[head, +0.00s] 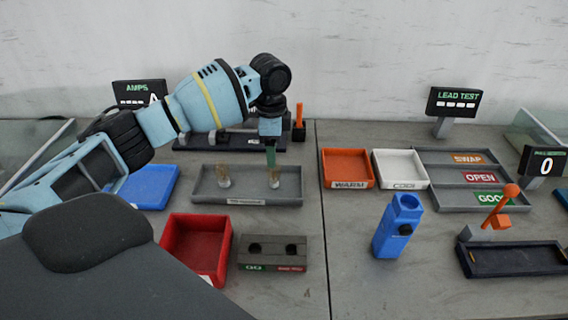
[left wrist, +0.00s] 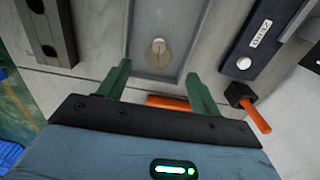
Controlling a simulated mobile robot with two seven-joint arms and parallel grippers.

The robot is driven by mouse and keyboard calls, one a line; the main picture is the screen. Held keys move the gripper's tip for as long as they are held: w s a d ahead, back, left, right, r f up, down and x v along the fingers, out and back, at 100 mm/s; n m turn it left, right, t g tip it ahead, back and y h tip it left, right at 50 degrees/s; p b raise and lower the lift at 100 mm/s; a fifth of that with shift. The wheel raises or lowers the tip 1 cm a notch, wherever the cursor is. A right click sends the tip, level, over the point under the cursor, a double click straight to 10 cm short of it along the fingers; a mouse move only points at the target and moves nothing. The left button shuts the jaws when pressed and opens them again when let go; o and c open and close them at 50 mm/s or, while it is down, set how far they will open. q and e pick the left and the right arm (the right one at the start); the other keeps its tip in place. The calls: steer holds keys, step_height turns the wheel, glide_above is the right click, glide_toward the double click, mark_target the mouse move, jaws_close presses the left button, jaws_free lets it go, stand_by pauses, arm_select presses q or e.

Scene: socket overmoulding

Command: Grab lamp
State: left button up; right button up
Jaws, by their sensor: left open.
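Two small pieces with beige upper parts and pale round bases stand upright in a long grey tray (head: 248,199): a left piece (head: 224,178) and a right piece (head: 275,179). My left gripper (head: 271,156) points down just over the right one. In the left wrist view, my left gripper (left wrist: 158,72) has its green fingers apart, with one such piece (left wrist: 158,53) showing between the tips, not gripped. A blue upright device (head: 398,228) with a round top opening stands right of centre; I cannot tell which thing is the lamp. My right gripper is not in view.
A red bin (head: 226,250) and a grey two-hole block (head: 272,265) stand in front. Orange WARM (head: 349,185) and white (head: 405,187) trays lie right of the grey tray. A black holder with an orange handle (head: 299,120) stands close behind my gripper.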

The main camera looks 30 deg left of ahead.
mark_target(274, 175)
arm_select(q)
steer(key=shift+s, duration=0.25)
steer(key=shift+f, duration=0.8)
steer(key=shift+w+d+f, duration=0.1)
steer(key=shift+f, duration=1.4)
steer(key=shift+w+f, duration=0.1)
steer(key=shift+f, duration=1.4)
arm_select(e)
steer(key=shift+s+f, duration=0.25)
arm_select(q)
steer(key=c, duration=1)
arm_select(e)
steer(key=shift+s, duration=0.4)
arm_select(q)
steer(key=shift+r, duration=0.1)
